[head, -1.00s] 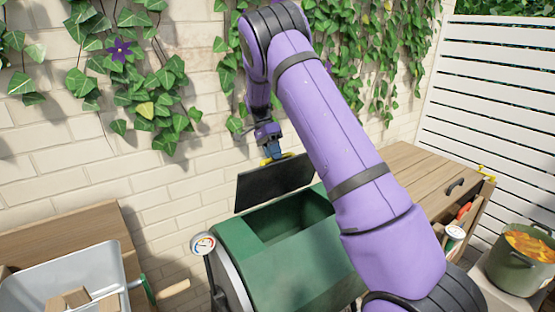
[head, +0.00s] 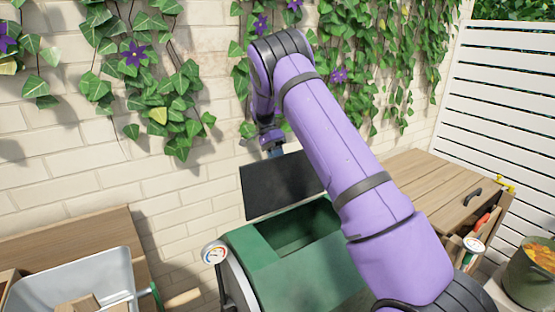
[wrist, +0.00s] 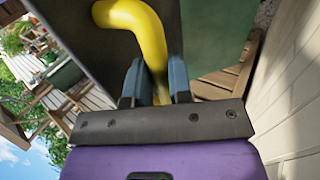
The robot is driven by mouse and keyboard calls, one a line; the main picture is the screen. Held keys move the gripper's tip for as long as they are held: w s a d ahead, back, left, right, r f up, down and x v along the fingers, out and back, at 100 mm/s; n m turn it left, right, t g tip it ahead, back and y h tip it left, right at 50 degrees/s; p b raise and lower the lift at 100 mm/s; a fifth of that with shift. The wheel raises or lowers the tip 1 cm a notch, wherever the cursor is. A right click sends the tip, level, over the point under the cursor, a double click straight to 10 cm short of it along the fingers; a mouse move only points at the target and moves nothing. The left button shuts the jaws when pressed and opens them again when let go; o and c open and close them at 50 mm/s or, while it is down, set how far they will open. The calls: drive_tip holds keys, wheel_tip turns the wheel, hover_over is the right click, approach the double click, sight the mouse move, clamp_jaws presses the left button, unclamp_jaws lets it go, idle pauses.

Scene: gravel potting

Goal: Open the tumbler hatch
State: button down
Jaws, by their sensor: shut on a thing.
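The green tumbler (head: 310,270) stands in the lower middle of the head view, its top opening showing a dark green inside. Its hatch (head: 280,184) is a dark panel raised up along the far side of the opening. My gripper (wrist: 156,80) is shut on the hatch's yellow handle (wrist: 135,18), which runs between the two blue-grey fingers in the wrist view. In the head view the gripper (head: 274,152) is behind the hatch's top edge, and its fingertips and the handle are hidden by the panel.
A brick wall (head: 80,160) with ivy is close behind the hatch. A dial gauge (head: 214,253) sits at the tumbler's left. A grey tub (head: 118,268) is at left; a wooden cabinet (head: 425,185) and a pot (head: 530,278) are at right.

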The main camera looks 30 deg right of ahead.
drive_tip(key=shift+s+f, duration=0.15)
drive_tip(key=shift+f, duration=0.15)
drive_tip(key=c, duration=1)
unclamp_jaws()
drive_tip(key=shift+c, duration=0.2)
drive_tip(key=shift+r, duration=0.75)
wheel_tip(320, 180, up, 2)
drive_tip(key=shift+r, duration=0.25)
drive_tip(key=s+a, duration=0.1)
drive_tip(key=s, duration=0.6)
drive_tip(key=s+a+r, duration=0.1)
drive_tip(key=s+a, duration=0.1)
drive_tip(key=s, duration=0.6)
drive_tip(key=shift+s+a+r, duration=0.15)
drive_tip(key=shift+s+a, duration=0.1)
